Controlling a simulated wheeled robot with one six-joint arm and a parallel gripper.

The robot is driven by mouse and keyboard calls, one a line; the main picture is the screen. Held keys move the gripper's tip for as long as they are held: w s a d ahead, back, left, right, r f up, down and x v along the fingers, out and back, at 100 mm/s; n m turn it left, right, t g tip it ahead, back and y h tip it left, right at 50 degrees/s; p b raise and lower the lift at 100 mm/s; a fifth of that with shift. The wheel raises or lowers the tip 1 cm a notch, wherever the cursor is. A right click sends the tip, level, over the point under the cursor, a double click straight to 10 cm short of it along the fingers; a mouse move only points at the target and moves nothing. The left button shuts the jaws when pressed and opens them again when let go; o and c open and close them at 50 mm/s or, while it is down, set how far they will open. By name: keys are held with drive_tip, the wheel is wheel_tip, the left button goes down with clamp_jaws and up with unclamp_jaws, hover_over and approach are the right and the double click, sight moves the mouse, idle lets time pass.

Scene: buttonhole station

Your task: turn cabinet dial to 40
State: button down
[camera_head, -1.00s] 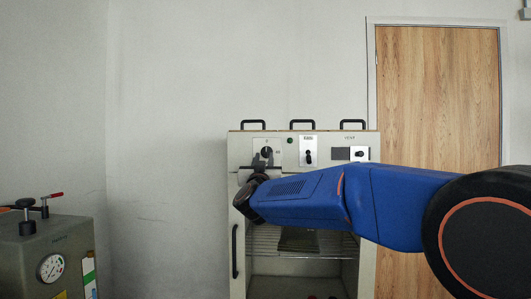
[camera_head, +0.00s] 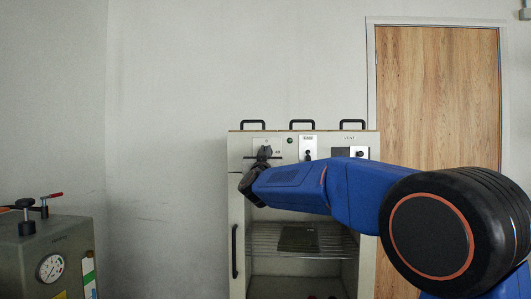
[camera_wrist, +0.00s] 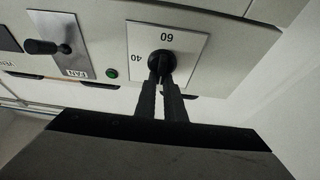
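The cabinet dial is a round black knob (camera_wrist: 161,62) on a white plate with the marks 40 and 60, seen upside down in the wrist view. My gripper (camera_wrist: 162,80) has both dark fingers close together with a narrow gap, and their tips overlap the knob's near edge. Whether they touch or clasp it cannot be told. In the head view my gripper (camera_head: 264,153) is in front of the dial plate (camera_head: 273,142) at the cabinet's upper left and hides most of the knob.
A green lamp (camera_head: 290,140) and a switch plate (camera_head: 308,142) sit right of the dial. The cabinet (camera_head: 238,190) has an open front with a wire shelf (camera_head: 340,245). A grey machine with a gauge (camera_head: 51,267) stands at left. A wooden door (camera_head: 440,100) is behind.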

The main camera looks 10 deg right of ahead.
drive_tip(key=shift+m, duration=0.4)
drive_tip(key=shift+s+d+f+m+g+h, duration=0.1)
drive_tip(key=shift+m+g+h, duration=0.95)
drive_tip(key=shift+m, duration=2.5)
drive_tip(key=shift+w+d+f+m+g+h, duration=0.15)
drive_tip(key=shift+m+g+h, duration=0.4)
drive_tip(key=shift+m+g, duration=2.05)
drive_tip(key=shift+s+d+f+m+g+h, duration=0.2)
drive_tip(key=shift+m+h, duration=0.6)
drive_tip(key=shift+m, duration=3.75)
drive_tip(key=shift+a, duration=0.15)
drive_tip(key=c, duration=1.8)
unclamp_jaws()
drive_tip(key=shift+c, duration=0.2)
drive_tip(key=shift+r, duration=0.1)
drive_tip(key=shift+a, duration=0.1)
